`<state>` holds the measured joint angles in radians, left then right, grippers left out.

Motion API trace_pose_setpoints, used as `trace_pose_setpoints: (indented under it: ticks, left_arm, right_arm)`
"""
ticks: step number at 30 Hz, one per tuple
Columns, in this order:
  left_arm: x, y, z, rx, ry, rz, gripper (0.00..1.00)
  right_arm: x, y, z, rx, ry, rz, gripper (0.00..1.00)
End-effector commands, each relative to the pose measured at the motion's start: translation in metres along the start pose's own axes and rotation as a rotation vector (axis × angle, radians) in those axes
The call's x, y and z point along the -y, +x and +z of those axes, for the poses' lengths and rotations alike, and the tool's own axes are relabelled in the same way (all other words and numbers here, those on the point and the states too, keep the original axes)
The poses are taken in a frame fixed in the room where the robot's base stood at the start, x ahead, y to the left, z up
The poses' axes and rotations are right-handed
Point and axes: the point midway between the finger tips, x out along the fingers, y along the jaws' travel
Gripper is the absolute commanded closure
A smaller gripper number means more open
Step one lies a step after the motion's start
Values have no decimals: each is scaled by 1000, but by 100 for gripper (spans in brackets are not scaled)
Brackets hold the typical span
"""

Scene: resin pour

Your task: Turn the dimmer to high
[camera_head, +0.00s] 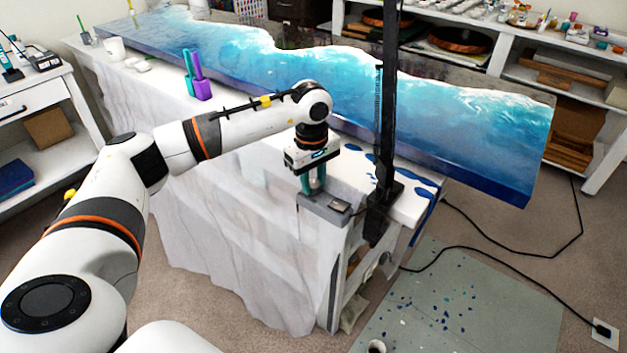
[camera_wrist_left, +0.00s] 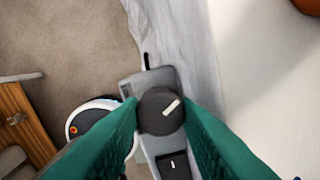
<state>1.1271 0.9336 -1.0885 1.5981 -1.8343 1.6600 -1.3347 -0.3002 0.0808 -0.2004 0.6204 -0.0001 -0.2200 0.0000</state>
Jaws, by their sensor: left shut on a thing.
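The dimmer is a grey box (camera_head: 322,207) at the near corner of the white-draped table. In the left wrist view its dark round knob (camera_wrist_left: 160,111) carries a white pointer line that slants toward the upper right. A black rocker switch (camera_wrist_left: 173,166) sits below the knob on the same box. My left gripper (camera_head: 313,186) points down over the box, and its green fingers are shut on the knob from both sides. My right gripper is not in view.
A long blue resin slab (camera_head: 450,115) lies along the table. A black upright post (camera_head: 388,110) stands just right of the dimmer. Purple and teal cups (camera_head: 198,80) stand farther back. A black cable (camera_head: 500,262) runs across the floor to an outlet (camera_head: 604,333).

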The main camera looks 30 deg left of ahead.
Motion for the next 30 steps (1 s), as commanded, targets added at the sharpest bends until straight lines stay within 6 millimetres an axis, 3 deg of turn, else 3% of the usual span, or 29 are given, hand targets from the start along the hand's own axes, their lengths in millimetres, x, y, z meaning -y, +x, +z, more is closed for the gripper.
trace_pose_setpoints:
  ticks: [12,13,17,30]
  left_arm:
    - [1,-2,1,3,6,-6,92]
    - [1,-2,1,3,6,-6,66]
    - [1,-2,1,2,6,-5,48]
    - [1,0,0,0,4,-3,48]
  right_arm:
    - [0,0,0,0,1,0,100]
    - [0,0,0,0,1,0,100]
    - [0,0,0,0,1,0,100]
    - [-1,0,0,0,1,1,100]
